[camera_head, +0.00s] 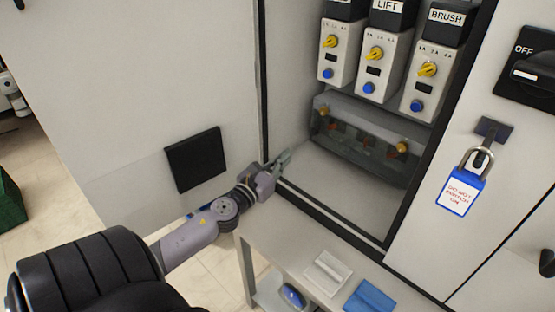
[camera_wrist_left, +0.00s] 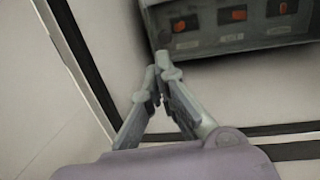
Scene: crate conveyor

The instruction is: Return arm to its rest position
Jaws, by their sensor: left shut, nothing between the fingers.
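My left arm comes in from the lower left in the head view. Its gripper (camera_head: 284,158) is at the left edge of the open electrical cabinet (camera_head: 330,187), pointing into the cabinet's lower part. In the left wrist view the gripper's fingertips (camera_wrist_left: 160,62) meet, with nothing between them. They are in front of the grey terminal box (camera_wrist_left: 215,40) with orange-red parts. That box also shows in the head view (camera_head: 365,145) under a clear cover. Whether the fingers touch the cabinet floor or the box, I cannot tell. My right gripper is not in view.
Several breaker modules (camera_head: 384,65) with yellow knobs hang above the box. A blue padlock with a tag (camera_head: 462,192) hangs on the right panel. A small table (camera_head: 295,262) below holds a white block (camera_head: 327,271) and a blue cloth-like item (camera_head: 370,298). Floor shows at left.

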